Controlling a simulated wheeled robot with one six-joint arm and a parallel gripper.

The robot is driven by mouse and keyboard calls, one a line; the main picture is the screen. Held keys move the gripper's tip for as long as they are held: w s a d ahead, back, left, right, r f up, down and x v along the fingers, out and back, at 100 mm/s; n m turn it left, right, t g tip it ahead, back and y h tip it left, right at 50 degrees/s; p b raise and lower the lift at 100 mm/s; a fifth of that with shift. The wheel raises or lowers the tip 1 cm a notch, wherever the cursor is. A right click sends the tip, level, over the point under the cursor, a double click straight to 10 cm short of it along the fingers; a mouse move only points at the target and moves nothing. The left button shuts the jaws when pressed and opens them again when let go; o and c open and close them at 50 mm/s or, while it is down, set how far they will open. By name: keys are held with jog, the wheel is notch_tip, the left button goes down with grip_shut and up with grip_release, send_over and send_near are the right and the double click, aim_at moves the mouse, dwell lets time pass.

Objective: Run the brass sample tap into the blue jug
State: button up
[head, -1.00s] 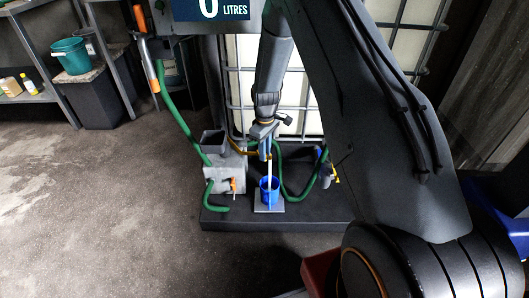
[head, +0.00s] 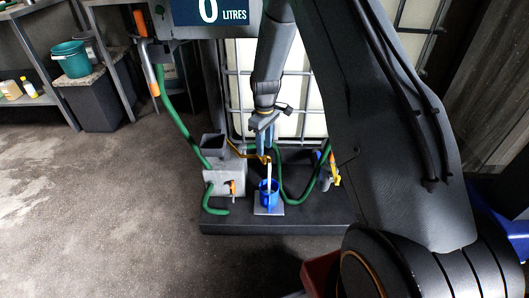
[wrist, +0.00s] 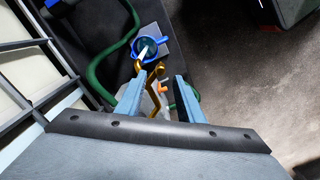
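The blue jug (head: 269,193) stands upright on a small grey plate on the dark base. It also shows from above in the wrist view (wrist: 134,50). The brass sample tap (wrist: 154,76) shows between and just beyond my fingers, apart from both; part of it appears above the jug in the head view (head: 268,159). A pale stream (head: 269,173) runs from the tap down into the jug; the level inside is unclear. My gripper (wrist: 159,82) is open and empty, with its blue fingers apart. In the head view, my gripper (head: 264,147) is just above the tap.
A grey box with a funnel (head: 222,170) and an orange-handled valve stands left of the jug. Green hoses (head: 290,196) loop behind it. A white caged tank (head: 300,80) stands behind. Open floor lies at the left.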

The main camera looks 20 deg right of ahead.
aim_at(264, 157)
jog(key=shift+r, duration=1.3)
jog(key=shift+f+b, duration=0.15)
jog(key=shift+b, duration=1.25)
jog(key=shift+f, duration=0.1)
jog(key=shift+f+b, duration=0.6)
jog(key=shift+f, duration=3)
jog(key=shift+c, duration=0.3)
grip_shut()
